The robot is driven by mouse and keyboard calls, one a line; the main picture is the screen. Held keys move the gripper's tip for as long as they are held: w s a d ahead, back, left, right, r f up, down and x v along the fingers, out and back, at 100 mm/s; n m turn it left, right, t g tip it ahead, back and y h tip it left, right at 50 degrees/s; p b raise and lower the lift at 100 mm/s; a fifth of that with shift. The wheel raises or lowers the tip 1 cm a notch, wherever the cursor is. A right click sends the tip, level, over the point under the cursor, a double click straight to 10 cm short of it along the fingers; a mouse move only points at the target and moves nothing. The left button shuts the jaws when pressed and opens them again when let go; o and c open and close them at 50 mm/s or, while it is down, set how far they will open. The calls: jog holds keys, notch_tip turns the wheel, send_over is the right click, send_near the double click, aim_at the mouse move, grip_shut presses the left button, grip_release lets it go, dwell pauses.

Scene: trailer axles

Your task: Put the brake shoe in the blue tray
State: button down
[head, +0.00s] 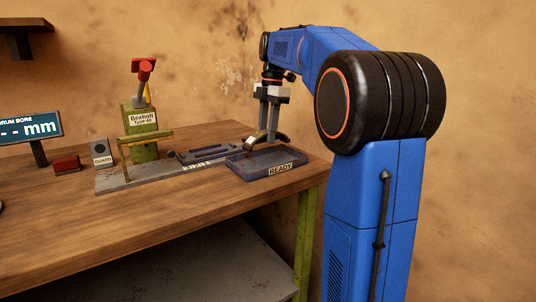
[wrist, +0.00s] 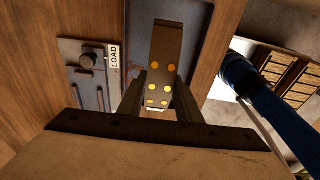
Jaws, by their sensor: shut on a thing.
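The brake shoe (head: 256,141) is a dark curved piece with a lighter end face in the head view. In the wrist view the brake shoe (wrist: 166,48) is a dark brown strip with several yellow dots. My gripper (head: 268,136) points down and is shut on it; the fingers also show in the wrist view (wrist: 158,88), one on each side of the shoe. The blue tray (head: 270,162), labelled READY, lies below on the right end of the bench. It shows behind the shoe in the wrist view (wrist: 196,45). The shoe appears held above the tray, apart from its floor.
A grey fixture plate (head: 130,181) with a green Bexholt press (head: 140,118) stands left of the tray. A GUARD block (head: 100,152), a red block (head: 66,164) and a display (head: 28,129) stand further left. The bench (head: 190,212) front is clear.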

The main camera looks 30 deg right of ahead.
jog(key=shift+f, duration=3)
jog(key=c, duration=1.3)
grip_release()
jog(key=shift+f, duration=0.15)
